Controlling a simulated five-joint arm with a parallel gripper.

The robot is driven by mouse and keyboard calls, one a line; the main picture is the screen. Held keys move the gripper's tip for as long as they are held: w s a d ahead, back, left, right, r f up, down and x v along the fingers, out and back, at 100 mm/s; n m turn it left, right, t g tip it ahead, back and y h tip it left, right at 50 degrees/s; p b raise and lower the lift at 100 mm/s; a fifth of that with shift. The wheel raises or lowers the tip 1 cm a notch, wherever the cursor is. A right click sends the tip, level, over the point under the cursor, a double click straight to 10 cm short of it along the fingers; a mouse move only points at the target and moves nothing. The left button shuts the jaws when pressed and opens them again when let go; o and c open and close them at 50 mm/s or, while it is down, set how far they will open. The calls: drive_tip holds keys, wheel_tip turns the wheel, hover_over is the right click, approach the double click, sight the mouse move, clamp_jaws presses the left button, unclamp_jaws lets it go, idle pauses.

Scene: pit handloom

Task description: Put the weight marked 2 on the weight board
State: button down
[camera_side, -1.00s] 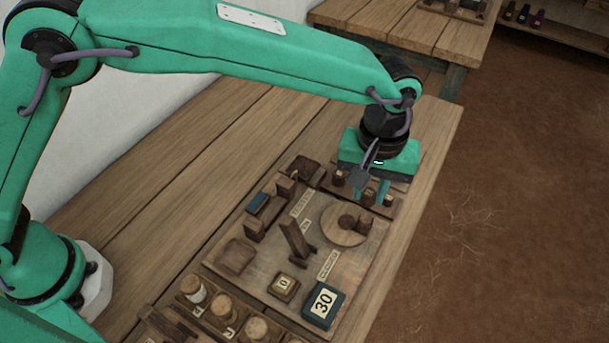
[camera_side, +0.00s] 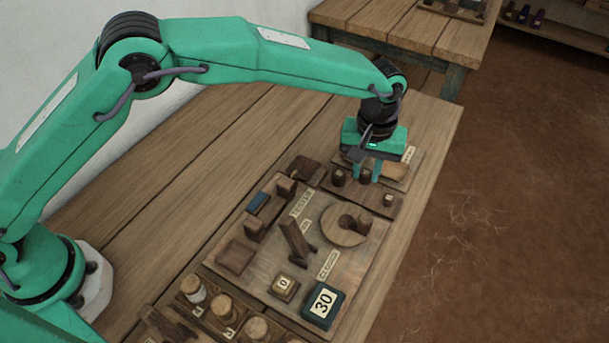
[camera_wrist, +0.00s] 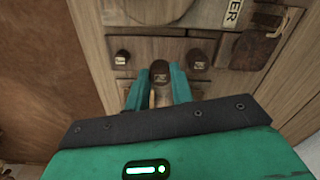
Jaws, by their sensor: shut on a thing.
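Small dark brown weights with pale labels show at a narrow wooden strip (camera_side: 345,188), which may be the weight board. One weight (camera_side: 339,177) stands to the left and one (camera_side: 388,200) to the right. The middle weight (camera_side: 365,176) is between the fingers of my gripper (camera_side: 365,171), which is shut on it. In the wrist view the held weight (camera_wrist: 159,74) is between my gripper's fingers (camera_wrist: 160,88), with a weight on each side. The numbers are too small to read. I cannot tell whether the held weight touches the strip.
The main board (camera_side: 235,285) carries a round wooden disc (camera_side: 343,224), an upright block, a box marked 30 (camera_side: 323,305) and a small box marked 0 (camera_side: 284,287). Behind the strip is a labelled board (camera_side: 414,172) with a pale wooden piece. The bench at left is clear.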

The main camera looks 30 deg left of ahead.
sight(366, 173)
drive_tip(key=shift+f, duration=1.9)
drive_tip(key=shift+f, duration=0.15)
drive_tip(key=c, duration=1.2)
unclamp_jaws()
wheel_tip(366, 173, up, 12)
drive_tip(key=shift+r, duration=0.15)
